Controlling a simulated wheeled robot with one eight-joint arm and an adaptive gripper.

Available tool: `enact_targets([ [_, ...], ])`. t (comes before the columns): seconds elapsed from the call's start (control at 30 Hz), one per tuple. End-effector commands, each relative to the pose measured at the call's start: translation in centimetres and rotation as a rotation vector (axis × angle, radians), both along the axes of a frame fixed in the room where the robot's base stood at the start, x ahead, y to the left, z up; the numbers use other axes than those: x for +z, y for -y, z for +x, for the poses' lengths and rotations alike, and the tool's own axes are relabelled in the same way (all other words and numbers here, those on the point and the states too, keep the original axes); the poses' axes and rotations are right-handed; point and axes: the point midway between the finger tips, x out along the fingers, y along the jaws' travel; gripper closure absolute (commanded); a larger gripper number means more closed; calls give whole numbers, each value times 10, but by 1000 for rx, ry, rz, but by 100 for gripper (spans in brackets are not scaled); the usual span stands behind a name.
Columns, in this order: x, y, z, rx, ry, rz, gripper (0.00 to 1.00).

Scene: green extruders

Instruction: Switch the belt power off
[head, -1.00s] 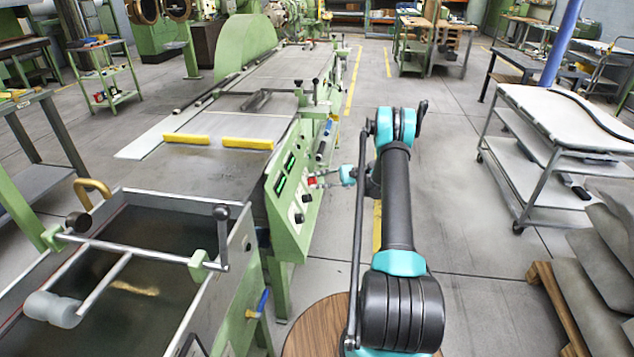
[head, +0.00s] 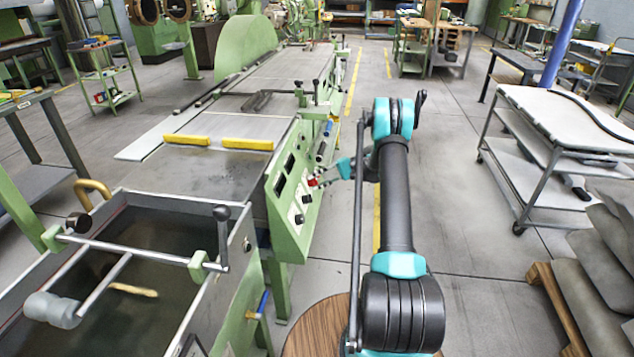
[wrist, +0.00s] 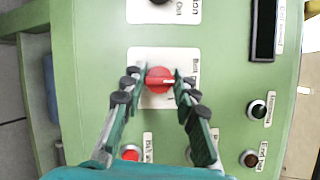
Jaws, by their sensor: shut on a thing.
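The red rotary knob (wrist: 158,84) sits on a white plate on the green control panel (wrist: 228,100). Its pale mark points right in the wrist view. The label beside it starts with "Bel" and is partly hidden by a finger. My gripper (wrist: 160,76) is shut on the knob, one finger at each side. In the head view my gripper (head: 334,176) reaches the panel (head: 292,232) from the right, and the red knob (head: 313,183) shows at its tip. The two panel displays (head: 284,174) are dark.
The long belt machine (head: 215,165) stands left of the arm. Open floor lies right, before a white cart (head: 545,115).

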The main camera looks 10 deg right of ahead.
Motion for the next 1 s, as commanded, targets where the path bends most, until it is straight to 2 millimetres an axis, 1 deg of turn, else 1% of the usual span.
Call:
enact_targets([
  [0.47,1,1,1,3,13,-3,100],
  [0.5,1,1,1,3,13,-3,69],
  [0.63,1,0,1,4,13,-3,53],
  [0.67,1,0,1,4,13,-4,51],
  [1.0,1,2,1,4,13,-4,51],
])
